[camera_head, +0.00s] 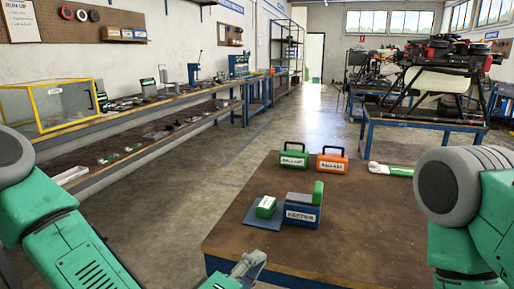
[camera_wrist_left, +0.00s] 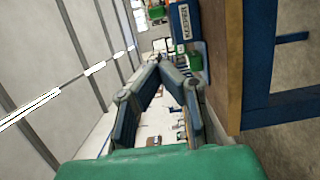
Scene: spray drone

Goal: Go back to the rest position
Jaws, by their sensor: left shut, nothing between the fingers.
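The wooden table (camera_head: 350,225) holds a blue KEEPER box (camera_head: 302,213), a green block (camera_head: 266,206) on a blue plate, a green case (camera_head: 293,159), an orange case (camera_head: 332,164) and a white-green tube (camera_head: 390,169). A drone (camera_head: 435,75) stands behind. A workbench (camera_head: 150,104) lines the left wall.

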